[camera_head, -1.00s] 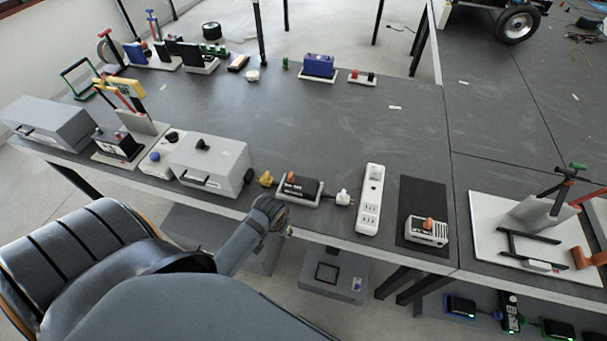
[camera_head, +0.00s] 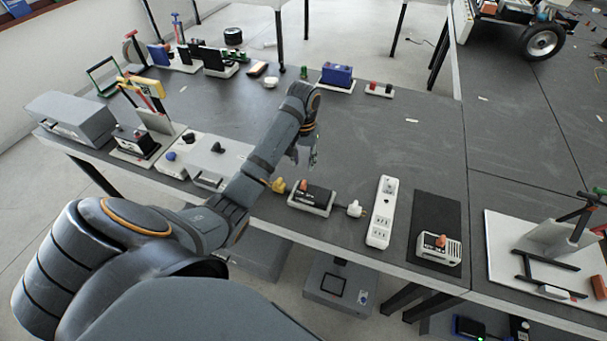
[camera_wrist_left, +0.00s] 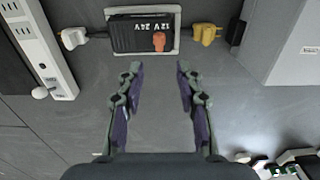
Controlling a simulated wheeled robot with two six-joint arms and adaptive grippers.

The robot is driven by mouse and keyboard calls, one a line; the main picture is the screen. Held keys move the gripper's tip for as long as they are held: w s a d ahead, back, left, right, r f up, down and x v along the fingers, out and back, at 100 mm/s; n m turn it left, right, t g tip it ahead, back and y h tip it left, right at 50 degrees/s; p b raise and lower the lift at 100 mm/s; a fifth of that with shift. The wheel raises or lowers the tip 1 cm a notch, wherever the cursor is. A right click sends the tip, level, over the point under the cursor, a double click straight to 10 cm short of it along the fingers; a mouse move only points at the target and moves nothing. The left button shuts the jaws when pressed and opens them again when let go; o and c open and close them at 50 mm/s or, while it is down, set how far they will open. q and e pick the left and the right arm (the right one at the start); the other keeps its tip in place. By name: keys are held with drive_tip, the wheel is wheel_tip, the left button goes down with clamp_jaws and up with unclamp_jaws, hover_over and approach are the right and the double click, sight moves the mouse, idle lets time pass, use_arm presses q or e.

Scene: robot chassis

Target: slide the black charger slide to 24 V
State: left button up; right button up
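The black charger (camera_head: 318,200) lies in a light tray near the table's front edge. Its orange slide knob (camera_head: 303,185) is toward its left end in the head view. In the left wrist view the charger (camera_wrist_left: 130,36) is at the top, with 12V and 24V marks and the orange knob (camera_wrist_left: 159,41) just below them. My left gripper (camera_head: 313,150) is above the table, beyond the charger. In the wrist view its fingers (camera_wrist_left: 160,80) are apart and empty, not touching the charger. My right gripper is not in view.
A yellow plug (camera_head: 278,185) and a white plug (camera_head: 354,209) flank the charger. A white power strip (camera_head: 382,212) and a pale device with an orange knob (camera_head: 440,241) stand to the right. A grey box (camera_head: 210,160) is left. The table beyond is largely clear.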

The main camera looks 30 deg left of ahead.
sight(304, 182)
use_arm(q)
wheel_tip(304, 182, down, 9)
drive_tip(key=b, duration=0.8)
drive_tip(key=shift+d+r+b, duration=0.1)
drive_tip(key=shift+r+b, duration=0.05)
drive_tip(key=shift+b, duration=0.2)
drive_tip(key=shift+f, duration=0.9)
drive_tip(key=c, duration=0.7)
clamp_jaws()
